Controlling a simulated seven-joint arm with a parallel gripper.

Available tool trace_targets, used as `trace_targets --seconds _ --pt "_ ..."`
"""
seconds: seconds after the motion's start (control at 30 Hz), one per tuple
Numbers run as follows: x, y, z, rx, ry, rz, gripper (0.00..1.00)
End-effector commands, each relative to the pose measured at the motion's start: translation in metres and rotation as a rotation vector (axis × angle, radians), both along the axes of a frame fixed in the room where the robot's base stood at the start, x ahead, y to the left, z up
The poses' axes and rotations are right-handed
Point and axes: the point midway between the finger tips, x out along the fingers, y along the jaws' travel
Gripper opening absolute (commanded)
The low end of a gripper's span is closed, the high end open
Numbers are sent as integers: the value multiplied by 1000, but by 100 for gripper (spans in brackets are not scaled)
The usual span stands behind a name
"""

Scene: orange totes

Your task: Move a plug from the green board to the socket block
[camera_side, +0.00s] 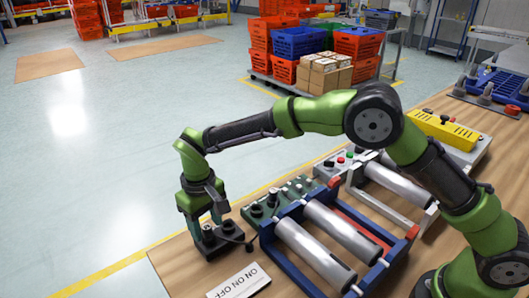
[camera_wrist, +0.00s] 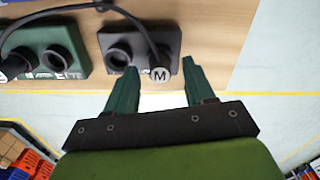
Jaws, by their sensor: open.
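The dark socket block (camera_wrist: 140,42) lies below my gripper (camera_wrist: 160,64) in the wrist view, with an open round socket on its left. A black plug marked M (camera_wrist: 160,74) is at its right side, between my two spread fingers. Whether it is fully seated is hard to tell. A black cable arcs left from this plug over the green board (camera_wrist: 75,45), which has an empty-looking round socket and another plug (camera_wrist: 8,68) at the picture's edge. In the side view my gripper (camera_side: 208,218) is low over the socket block (camera_side: 213,246), left of the green board (camera_side: 262,208).
Blue-framed rollers (camera_side: 330,240) stand right of the board. A white label plate (camera_side: 240,281) lies at the front of the wooden table (camera_side: 180,262). The table's edge is close beyond the socket block.

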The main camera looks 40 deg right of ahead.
Motion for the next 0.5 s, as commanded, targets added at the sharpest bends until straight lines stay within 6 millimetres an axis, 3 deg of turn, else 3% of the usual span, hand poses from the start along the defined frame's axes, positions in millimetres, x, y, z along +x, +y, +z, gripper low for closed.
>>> trace_targets --seconds 0.17,0.5 --pt "1 1 29 3 -5 -1 54" --pt "1 0 112 2 -6 -2 54"
